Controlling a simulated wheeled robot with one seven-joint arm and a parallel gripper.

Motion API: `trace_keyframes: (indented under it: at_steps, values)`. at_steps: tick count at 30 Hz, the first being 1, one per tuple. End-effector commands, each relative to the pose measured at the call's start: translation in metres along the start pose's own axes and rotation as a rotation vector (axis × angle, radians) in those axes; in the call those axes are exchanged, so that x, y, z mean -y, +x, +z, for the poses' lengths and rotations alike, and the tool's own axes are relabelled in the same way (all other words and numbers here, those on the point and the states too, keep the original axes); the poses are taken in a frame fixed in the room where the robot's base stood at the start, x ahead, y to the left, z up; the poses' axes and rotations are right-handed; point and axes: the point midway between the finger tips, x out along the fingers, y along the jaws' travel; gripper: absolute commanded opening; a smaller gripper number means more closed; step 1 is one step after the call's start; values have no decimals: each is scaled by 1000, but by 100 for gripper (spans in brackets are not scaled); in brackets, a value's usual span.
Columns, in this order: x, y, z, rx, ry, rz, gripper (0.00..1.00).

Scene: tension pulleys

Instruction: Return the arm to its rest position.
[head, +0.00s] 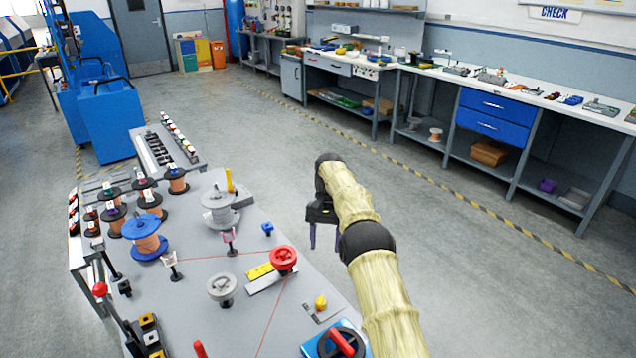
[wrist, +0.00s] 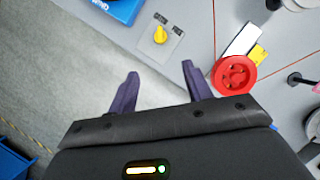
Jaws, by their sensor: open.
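My gripper (head: 325,236) is open and empty. In the head view it hangs just past the right edge of the grey machine table, at the end of my sleeved arm. In the wrist view its two dark purple fingers (wrist: 158,88) are spread apart with nothing between them. The grey table (head: 190,300) carries a red pulley (head: 284,258) on a yellow and white slide, which also shows in the wrist view (wrist: 234,75). A red line runs over the table by the pulley.
The table holds a yellow knob (head: 321,302), a blue-based red switch (head: 335,343), a grey pulley (head: 222,288), a blue spool (head: 146,240) and several smaller spools. Workbenches (head: 480,75) line the back wall. The floor (head: 480,270) right of my arm is clear.

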Motion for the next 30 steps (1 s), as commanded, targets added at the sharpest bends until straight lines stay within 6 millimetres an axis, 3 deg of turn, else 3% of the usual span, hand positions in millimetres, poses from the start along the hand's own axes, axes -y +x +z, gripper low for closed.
trace_keyframes:
  at_steps: [7, 14, 23, 30]
  values:
    - [-5, -16, 8, -40, -11, -5, 50]
    - [-21, -38, 29, -127, -37, -12, 50]
    - [-50, -54, 74, -248, -71, -14, 50]
    - [-78, -54, 122, -342, -96, -12, 50]
